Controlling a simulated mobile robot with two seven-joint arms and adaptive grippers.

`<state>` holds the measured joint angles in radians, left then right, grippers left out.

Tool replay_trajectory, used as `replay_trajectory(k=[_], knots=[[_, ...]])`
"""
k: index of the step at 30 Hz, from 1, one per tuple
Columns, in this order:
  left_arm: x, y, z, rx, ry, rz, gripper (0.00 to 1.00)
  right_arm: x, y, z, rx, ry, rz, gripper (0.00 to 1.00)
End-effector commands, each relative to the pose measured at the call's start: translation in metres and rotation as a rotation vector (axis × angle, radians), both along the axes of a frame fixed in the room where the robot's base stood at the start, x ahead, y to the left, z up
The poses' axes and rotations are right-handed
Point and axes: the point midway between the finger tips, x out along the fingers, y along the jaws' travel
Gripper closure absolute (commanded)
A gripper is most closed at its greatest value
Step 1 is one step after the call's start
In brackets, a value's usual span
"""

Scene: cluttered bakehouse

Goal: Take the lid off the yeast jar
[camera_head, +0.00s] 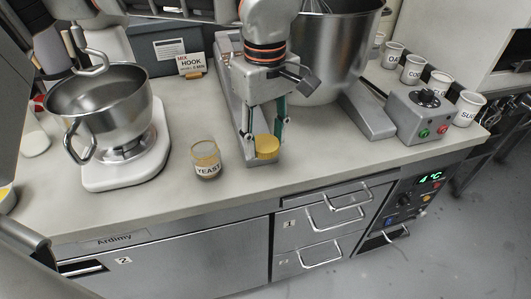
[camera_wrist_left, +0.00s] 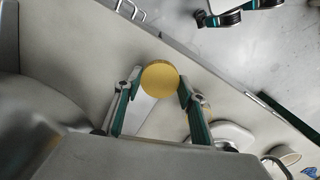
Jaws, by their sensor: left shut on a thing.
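The yeast jar (camera_head: 207,164) is a small glass jar with a YEAST label, upright on the counter, and its top is uncovered. A round yellow lid (camera_head: 267,145) is to the right of the jar, apart from it. My left gripper (camera_head: 263,137) points down and is shut on the lid, with one finger at each side. In the left wrist view the lid (camera_wrist_left: 160,77) sits between the fingertips of the left gripper (camera_wrist_left: 158,88). My right gripper is not in view.
A small mixer with a steel bowl (camera_head: 98,92) stands left of the jar. A large steel bowl (camera_head: 335,50) and a grey control box (camera_head: 421,116) are to the right. Several labelled cups line the back right. The counter front (camera_head: 130,208) is clear.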

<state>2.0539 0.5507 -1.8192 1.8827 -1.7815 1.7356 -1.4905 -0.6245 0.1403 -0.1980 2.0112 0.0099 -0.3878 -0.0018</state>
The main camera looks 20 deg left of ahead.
Motion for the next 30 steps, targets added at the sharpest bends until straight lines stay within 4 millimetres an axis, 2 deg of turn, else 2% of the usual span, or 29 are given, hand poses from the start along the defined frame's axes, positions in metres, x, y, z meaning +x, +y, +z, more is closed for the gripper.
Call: replay_trajectory(k=[4,12,20,29,30], knots=[[0.0,0.0,-0.01,-0.001,0.001,-0.001,0.86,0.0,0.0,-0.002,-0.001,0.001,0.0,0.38],[-0.001,0.0,-0.044,0.0,0.002,0.0,0.86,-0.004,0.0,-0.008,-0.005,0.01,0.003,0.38],[0.0,0.0,-0.044,0.0,0.0,0.0,0.86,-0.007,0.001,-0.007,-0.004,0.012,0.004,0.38],[0.0,0.0,-0.052,-0.001,0.001,0.0,0.86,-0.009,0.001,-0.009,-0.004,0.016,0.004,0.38],[0.0,0.0,-0.051,-0.001,-0.001,0.0,0.5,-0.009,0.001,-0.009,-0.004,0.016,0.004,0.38]])
